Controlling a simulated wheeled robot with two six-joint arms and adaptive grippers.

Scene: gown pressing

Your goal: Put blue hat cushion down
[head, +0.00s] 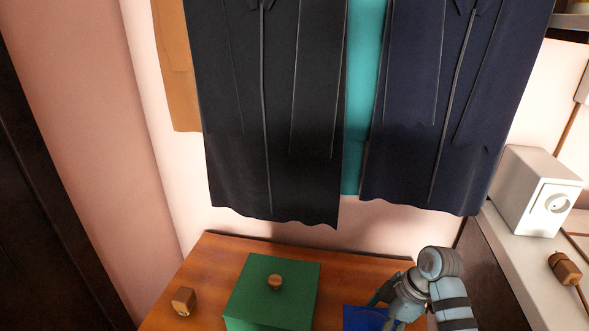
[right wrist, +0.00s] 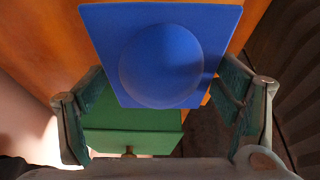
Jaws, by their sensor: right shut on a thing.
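The blue hat cushion (right wrist: 165,55) is a flat blue square with a round raised dome, seen large in the right wrist view. In the head view only a blue corner of it (head: 362,318) shows at the bottom edge, beside my right gripper. My right gripper (head: 388,303) is shut on the cushion, with one finger at each side of it in the right wrist view (right wrist: 160,82). The cushion is over or on the wooden top; I cannot tell whether it touches. My left gripper is not in view.
A green box (head: 270,305) with a wooden knob stands on the wooden top (head: 215,265), left of my right gripper. A small wooden block (head: 183,300) lies at the left. Dark gowns (head: 270,110) hang above. A white box (head: 535,190) stands on the right-hand shelf.

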